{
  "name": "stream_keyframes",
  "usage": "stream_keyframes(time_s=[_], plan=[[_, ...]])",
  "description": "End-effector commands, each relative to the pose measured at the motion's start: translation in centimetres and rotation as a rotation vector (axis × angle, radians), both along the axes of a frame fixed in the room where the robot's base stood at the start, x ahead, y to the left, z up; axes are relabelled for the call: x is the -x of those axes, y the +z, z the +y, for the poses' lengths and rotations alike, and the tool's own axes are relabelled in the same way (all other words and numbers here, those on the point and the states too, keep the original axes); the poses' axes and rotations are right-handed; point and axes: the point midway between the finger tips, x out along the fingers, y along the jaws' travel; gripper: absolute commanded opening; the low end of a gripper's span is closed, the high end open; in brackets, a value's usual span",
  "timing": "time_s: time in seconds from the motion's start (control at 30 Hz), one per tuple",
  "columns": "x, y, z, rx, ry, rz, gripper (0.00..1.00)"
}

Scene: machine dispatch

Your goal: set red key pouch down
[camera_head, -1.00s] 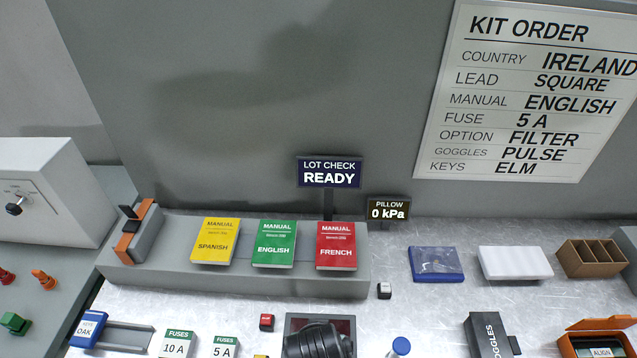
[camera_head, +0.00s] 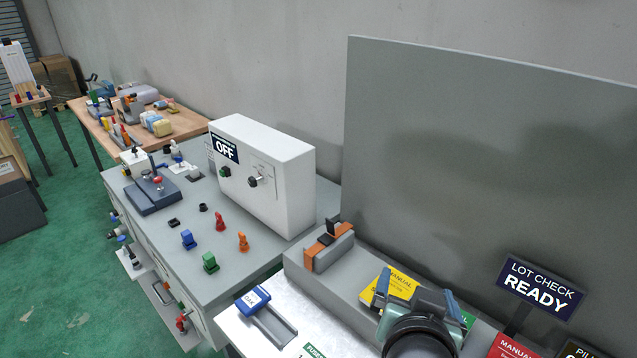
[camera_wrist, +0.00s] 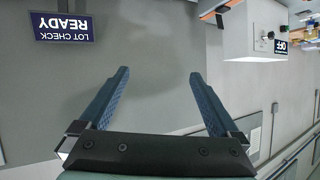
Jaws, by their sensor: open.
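I do not make out a red key pouch in either current view. My gripper (camera_head: 418,283) is in front of the yellow manual in the head view, its two blue fingers spread apart. In the wrist view my gripper (camera_wrist: 160,73) is open, with only the grey panel behind the gap and nothing between the fingers. A blue key pouch (camera_head: 252,300), its label seeming to read OAK, lies at the left end of a grey rail on the bench.
A grey ledge holds an orange-and-black device (camera_head: 328,247), the yellow manual (camera_head: 401,283) and a partly hidden green one. A red manual (camera_head: 512,348) shows at the bottom edge. Left stands a cabinet with a white OFF box (camera_head: 270,170) and small coloured pieces. The READY sign (camera_head: 540,287) stands right.

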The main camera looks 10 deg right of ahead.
Motion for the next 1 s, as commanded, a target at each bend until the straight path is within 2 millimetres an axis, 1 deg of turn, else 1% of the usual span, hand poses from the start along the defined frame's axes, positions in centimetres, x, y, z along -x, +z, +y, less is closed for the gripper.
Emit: stream_keyframes(time_s=[0.03, 0.07, 0.1, 0.17, 0.2, 0.27, 0.3, 0.37, 0.4, 0.5, 0.6, 0.7, 0.9, 1.0], plan=[[-1.8, 5.2, 1.8, 0.06, 0.059, -0.137, 0.98], [-2.4, 8.1, 2.9, 0.095, 0.09, -0.213, 0.98], [-2.9, 11.9, 4.3, 0.137, 0.127, -0.316, 0.98], [-3.0, 17.6, 6.7, 0.2, 0.18, -0.474, 0.98], [-2.6, 21.2, 8.2, 0.237, 0.209, -0.576, 0.98], [-1.3, 26.3, 10.4, 0.288, 0.247, -0.725, 0.98], [-0.2, 29.2, 11.7, 0.317, 0.266, -0.818, 0.98], [1.7, 33.0, 13.5, 0.353, 0.287, -0.942, 0.98], [2.9, 35.0, 14.4, 0.371, 0.299, -1.012, 0.98], [5.6, 38.4, 15.9, 0.404, 0.313, -1.144, 0.98], [7.1, 40.0, 16.6, 0.419, 0.316, -1.21, 0.98], [7.5, 40.4, 16.8, 0.424, 0.316, -1.227, 0.98], [7.4, 40.3, 16.7, 0.423, 0.316, -1.224, 0.98], [7.4, 39.4, 16.7, 0.422, 0.317, -1.223, 0.98]])
